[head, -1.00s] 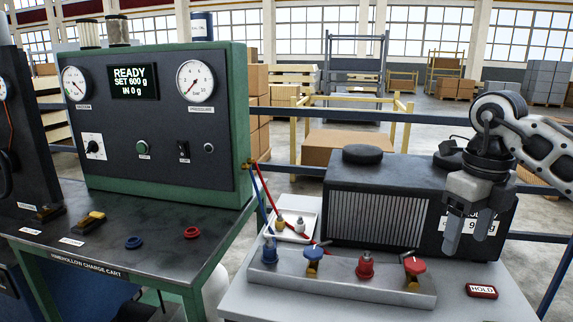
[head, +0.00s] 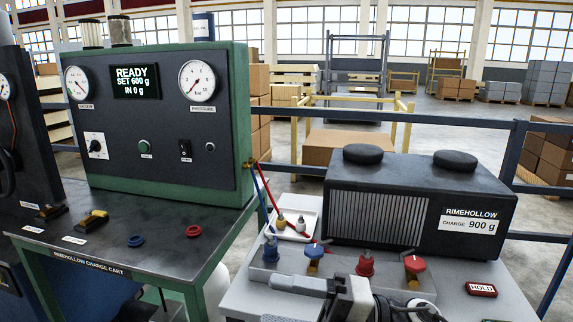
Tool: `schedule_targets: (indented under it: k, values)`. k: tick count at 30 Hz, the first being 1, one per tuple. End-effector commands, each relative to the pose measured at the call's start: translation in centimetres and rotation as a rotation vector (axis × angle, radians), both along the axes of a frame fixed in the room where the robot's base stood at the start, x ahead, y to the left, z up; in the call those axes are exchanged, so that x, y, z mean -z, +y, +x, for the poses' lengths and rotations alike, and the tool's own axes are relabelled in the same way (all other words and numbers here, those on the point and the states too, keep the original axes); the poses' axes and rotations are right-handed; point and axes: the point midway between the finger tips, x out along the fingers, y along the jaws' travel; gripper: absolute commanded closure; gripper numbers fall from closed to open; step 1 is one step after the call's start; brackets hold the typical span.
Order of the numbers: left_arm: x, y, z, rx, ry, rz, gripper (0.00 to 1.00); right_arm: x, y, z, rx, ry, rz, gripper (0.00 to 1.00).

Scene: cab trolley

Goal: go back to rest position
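My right gripper (head: 268,301) is low at the bottom edge, in front of the grey valve block (head: 400,288), its fingers pointing left. A gap shows between the fingers, with nothing held; the lower finger is partly cut off by the frame. My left gripper is out of view. The block carries a blue-capped fitting (head: 271,248), a blue valve knob (head: 314,252), a red fitting (head: 366,264) and a red valve knob (head: 414,264). The gripper hides part of the block's front.
The green charge cart (head: 140,225) stands left, its display reading READY, SET 600 g, IN 0 g. The black Rimehollow unit (head: 470,210) stands behind the block. A HOLD tag (head: 481,289) lies right. A blue rail (head: 470,123) runs behind.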

Motion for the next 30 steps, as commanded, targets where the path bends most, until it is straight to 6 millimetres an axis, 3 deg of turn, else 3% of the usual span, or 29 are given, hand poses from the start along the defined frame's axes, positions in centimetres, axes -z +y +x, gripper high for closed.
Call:
schedule_targets:
  k: [4, 8, 12, 15, 18, 23, 30]
  values:
    - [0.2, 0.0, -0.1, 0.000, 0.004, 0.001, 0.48, 2.0, -2.5, 1.5, 0.313, 0.426, 0.341, 0.36]
    - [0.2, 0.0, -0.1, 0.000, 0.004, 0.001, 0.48, 8.2, -7.0, 1.9, 0.617, 0.854, 0.533, 0.36]
    - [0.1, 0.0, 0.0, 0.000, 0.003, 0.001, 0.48, 17.0, -11.2, -1.5, 0.905, 1.301, 0.627, 0.36]
    - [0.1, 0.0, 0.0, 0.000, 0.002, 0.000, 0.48, 21.7, -13.0, -5.1, 1.045, 1.540, 0.640, 0.36]
    - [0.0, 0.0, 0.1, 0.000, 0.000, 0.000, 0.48, 24.7, -13.8, -8.4, 1.134, 1.711, 0.637, 0.36]
    - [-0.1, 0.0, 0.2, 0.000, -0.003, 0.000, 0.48, 26.8, -14.3, -11.1, 1.197, 1.843, 0.626, 0.36]
    - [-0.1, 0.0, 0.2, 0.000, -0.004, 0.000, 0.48, 26.9, -14.3, -11.3, 1.201, 1.851, 0.625, 0.36]
